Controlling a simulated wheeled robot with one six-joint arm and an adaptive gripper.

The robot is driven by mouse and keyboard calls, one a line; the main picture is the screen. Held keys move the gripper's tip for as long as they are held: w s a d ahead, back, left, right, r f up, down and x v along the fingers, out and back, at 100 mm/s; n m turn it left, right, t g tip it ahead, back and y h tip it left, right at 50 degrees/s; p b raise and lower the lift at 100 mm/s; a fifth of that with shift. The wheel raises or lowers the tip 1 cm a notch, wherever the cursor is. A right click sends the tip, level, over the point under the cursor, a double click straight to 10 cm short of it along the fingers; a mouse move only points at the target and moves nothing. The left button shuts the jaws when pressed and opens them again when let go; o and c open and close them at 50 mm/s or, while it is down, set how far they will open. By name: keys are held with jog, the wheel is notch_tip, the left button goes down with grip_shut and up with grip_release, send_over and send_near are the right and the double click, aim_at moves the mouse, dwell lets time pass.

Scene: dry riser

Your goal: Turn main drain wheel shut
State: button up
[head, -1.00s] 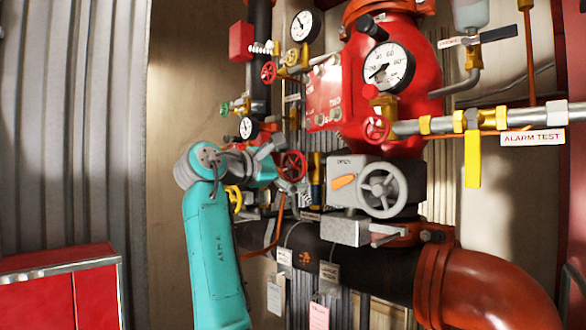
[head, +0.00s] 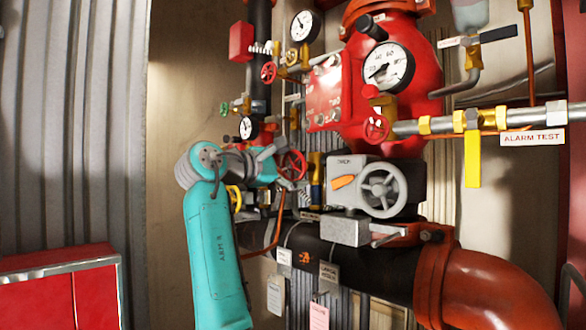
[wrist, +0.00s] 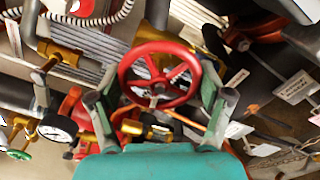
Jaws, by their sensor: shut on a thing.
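A red spoked handwheel (wrist: 158,88) fills the middle of the wrist view. It also shows in the head view (head: 303,163), left of the grey valve box, partly covered by my gripper. My gripper (wrist: 156,96) has one grey finger at the left side of the rim and one at the right, and is shut on the wheel. In the head view my gripper (head: 279,168) reaches in from the left at the wheel. No lettering on this wheel is readable, so I cannot tell its label.
A grey handwheel (head: 381,190) on a gearbox stands to the right. A yellow wheel (head: 234,198) is behind my arm. A small pressure gauge (wrist: 58,129) sits close to the left finger. Hanging tags (wrist: 296,88) and pipes crowd the right side.

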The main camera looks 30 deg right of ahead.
jog(key=m, duration=0.8)
jog(key=shift+m, duration=0.3)
jog(key=m, duration=0.4)
jog(key=shift+r+m, duration=0.1)
jog(key=shift+m, duration=0.2)
jog(key=m, duration=0.4)
jog(key=shift+m, duration=0.3)
jog(key=m, duration=0.4)
jog(key=shift+s, duration=0.1)
jog(key=m, duration=0.9)
jog(key=shift+s, duration=0.1)
jog(key=shift+m, duration=2.1)
